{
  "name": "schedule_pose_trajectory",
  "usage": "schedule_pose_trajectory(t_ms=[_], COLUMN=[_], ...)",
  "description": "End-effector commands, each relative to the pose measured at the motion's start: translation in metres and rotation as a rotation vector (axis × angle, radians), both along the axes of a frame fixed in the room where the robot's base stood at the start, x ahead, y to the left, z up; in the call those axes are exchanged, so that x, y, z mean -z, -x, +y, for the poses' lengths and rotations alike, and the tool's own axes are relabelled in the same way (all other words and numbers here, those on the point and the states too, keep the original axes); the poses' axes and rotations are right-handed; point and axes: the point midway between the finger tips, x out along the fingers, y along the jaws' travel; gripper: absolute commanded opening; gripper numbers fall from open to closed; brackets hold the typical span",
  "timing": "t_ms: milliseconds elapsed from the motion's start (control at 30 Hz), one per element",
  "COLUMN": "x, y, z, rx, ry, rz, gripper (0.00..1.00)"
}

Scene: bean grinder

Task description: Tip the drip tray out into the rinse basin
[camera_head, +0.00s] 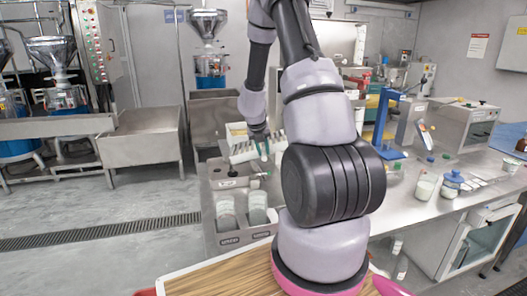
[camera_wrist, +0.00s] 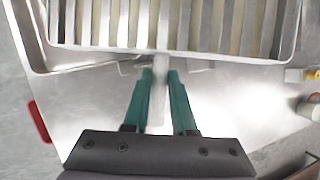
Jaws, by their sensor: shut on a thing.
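The drip tray (camera_wrist: 170,52) is a pale metal tray with a slatted top. It fills the upper part of the wrist view and shows small in the head view (camera_head: 243,154). My gripper (camera_wrist: 160,75) has green fingers shut on the tray's narrow grey handle (camera_wrist: 157,100). In the head view my gripper (camera_head: 264,150) is just left of my large arm joint. The tray looks roughly level; whether it touches what lies below is unclear. A rimmed metal recess (camera_wrist: 38,55) shows under its left side, perhaps the rinse basin. Any liquid inside the tray is hidden.
A holder (camera_head: 230,239) with two lidded jars stands at the near counter edge. The steel counter (camera_head: 400,200) on the right carries a white cup (camera_head: 425,187), a blue-lidded jar (camera_head: 451,184) and a blue stand (camera_head: 384,125). A large steel trough (camera_head: 145,135) stands at left.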

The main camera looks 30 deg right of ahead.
Motion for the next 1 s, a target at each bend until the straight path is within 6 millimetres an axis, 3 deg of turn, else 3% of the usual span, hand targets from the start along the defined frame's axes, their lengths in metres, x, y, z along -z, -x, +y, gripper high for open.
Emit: schedule_pose_trajectory(t_ms=[1000], x=[-0.0072], y=[0.0058], z=[0.0069], rx=[0.000], ry=[0.033], rz=[0.015], gripper=[0.00])
